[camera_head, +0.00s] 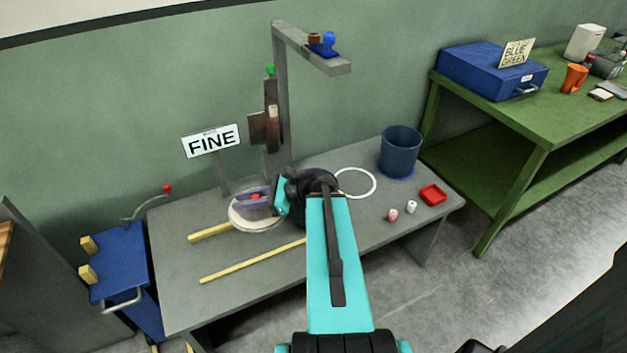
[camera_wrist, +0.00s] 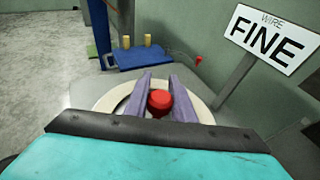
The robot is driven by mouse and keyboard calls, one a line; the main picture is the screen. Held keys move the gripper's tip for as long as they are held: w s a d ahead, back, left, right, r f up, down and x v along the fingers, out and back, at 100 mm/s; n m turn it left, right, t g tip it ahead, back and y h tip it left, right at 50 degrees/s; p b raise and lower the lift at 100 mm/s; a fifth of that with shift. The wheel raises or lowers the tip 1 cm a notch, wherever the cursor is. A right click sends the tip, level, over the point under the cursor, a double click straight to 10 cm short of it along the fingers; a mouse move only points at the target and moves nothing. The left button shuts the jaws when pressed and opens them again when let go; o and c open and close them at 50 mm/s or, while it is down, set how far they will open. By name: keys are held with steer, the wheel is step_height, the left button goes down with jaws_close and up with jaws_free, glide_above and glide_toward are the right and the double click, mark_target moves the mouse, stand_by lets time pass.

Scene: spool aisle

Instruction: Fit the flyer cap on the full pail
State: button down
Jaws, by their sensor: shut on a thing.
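The flyer cap (camera_head: 243,221) is a pale round disc with a red knob, at the left-middle of the grey table. My gripper (camera_head: 256,196) has its purple fingers shut on the red knob (camera_wrist: 160,101). The wrist view shows the disc's pale rim (camera_wrist: 108,101) around the fingers. I cannot tell whether the disc rests on the table or hangs just above it. A blue pail (camera_head: 400,152) stands upright at the table's back right, apart from the cap; its fill is not clear. My arm hides part of the table's middle, where a dark round shape partly shows.
Yellow rails (camera_head: 252,261) lie on the table (camera_head: 190,285). A white ring (camera_head: 374,185), a red tray (camera_head: 433,194) and two small spools (camera_head: 393,215) lie right. A grey post (camera_head: 281,100) and FINE sign (camera_head: 212,141) stand behind. A blue cart (camera_head: 120,262) is left.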

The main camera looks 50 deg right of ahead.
steer(key=s+d+r+m+t+h+p, duration=0.1)
steer(key=s+d+r+m+h+p, duration=0.1)
steer(key=s+d+p, duration=0.6)
steer(key=s+d, duration=0.4)
steer(key=s, duration=0.2)
steer(key=shift+s+d+m+t+h, duration=0.25)
steer(key=shift+m+t+h, duration=0.15)
steer(key=w+d+b, duration=0.2)
steer(key=shift+w+f+b, duration=0.1)
steer(key=shift+f+b, duration=0.2)
steer(key=shift+b, duration=0.05)
steer(key=w+d+b, duration=0.1)
steer(key=b, duration=0.7)
steer(key=shift+w+d, duration=0.1)
steer(key=shift+d, duration=0.1)
steer(key=b, duration=0.7)
steer(key=shift+w+d+f, duration=0.1)
steer(key=shift+w, duration=0.15)
